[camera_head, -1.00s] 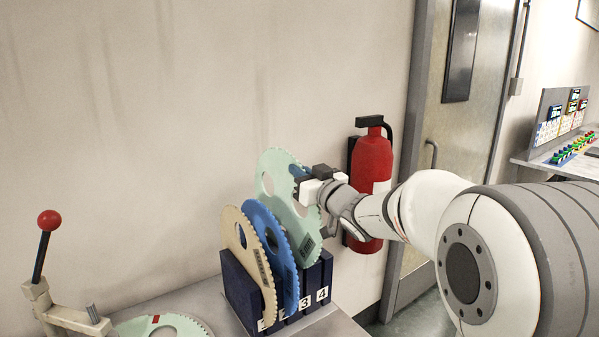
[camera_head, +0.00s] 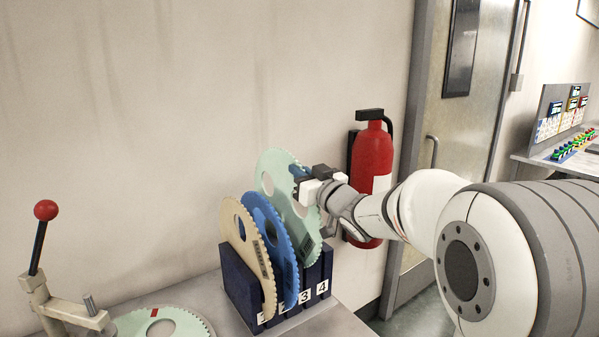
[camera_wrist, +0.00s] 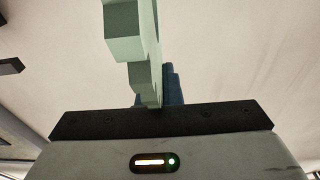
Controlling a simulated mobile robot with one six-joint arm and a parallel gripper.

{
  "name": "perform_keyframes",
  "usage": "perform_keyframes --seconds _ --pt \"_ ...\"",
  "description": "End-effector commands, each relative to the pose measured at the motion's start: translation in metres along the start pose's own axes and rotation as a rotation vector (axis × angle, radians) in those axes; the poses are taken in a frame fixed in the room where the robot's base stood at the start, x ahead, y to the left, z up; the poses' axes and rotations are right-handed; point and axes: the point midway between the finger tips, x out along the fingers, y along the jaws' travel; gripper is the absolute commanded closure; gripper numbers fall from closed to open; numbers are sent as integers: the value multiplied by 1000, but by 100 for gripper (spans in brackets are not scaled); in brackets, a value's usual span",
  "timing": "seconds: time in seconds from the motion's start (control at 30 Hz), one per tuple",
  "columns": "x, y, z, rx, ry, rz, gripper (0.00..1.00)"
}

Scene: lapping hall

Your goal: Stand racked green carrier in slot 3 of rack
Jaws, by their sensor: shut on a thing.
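The green carrier (camera_head: 272,160) is a pale, toothed disc with round holes, upright in the rack (camera_head: 236,285) behind the blue carrier. My gripper (camera_head: 303,180) is shut on its upper right edge. In the wrist view the green carrier (camera_wrist: 124,48) rises from between the jaws. The rack is dark blue with white labels; the 3 label (camera_head: 305,296) and 4 label (camera_head: 322,287) show. The green carrier's lower edge is hidden by the blue carrier and rack, so I cannot tell how deep it sits; it lines up about with slot 3.
A beige carrier (camera_head: 232,240) and a blue carrier (camera_head: 262,215) stand in the rack's left slots. Another green disc (camera_head: 190,325) lies flat at lower left beside a red-knobbed lever (camera_head: 38,245). A red fire extinguisher (camera_head: 372,155) hangs on the wall close behind my gripper.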

Motion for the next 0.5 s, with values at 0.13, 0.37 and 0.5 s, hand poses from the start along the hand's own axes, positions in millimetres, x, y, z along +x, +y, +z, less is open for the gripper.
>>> perform_keyframes --seconds 0.13,0.37,0.5 --pt "0 0 2 -1 5 -1 100" --pt "-1 0 7 -1 5 -1 100" --pt "-1 0 10 -1 5 -1 100"
